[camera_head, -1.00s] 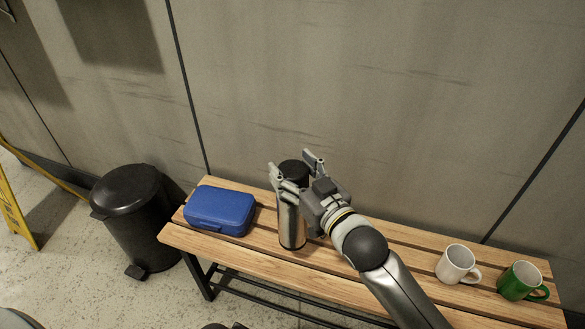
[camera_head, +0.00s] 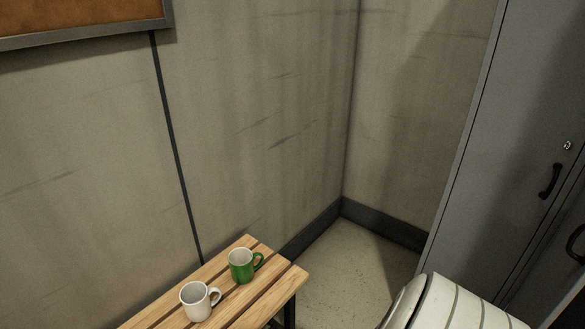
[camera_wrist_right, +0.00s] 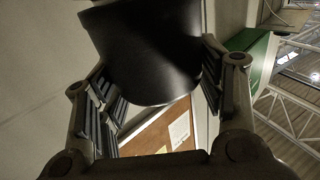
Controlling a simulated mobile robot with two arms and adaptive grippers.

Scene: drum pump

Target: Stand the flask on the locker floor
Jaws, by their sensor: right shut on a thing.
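In the right wrist view, the dark end of the flask (camera_wrist_right: 148,55) fills the space between the fingers of my right gripper (camera_wrist_right: 160,88). The gripper is shut on it, and the rest of the flask is out of view. A grey locker (camera_head: 505,130) stands at the right edge with a black handle and a small lock. Its visible front looks shut, and its floor is not in view.
The wooden bench (camera_head: 283,285) reaches in from the lower left. A white mug (camera_head: 196,301) and a green mug (camera_head: 241,265) stand on it. Bare floor (camera_head: 350,262) lies between bench and locker. A noticeboard (camera_head: 80,18) hangs at upper left.

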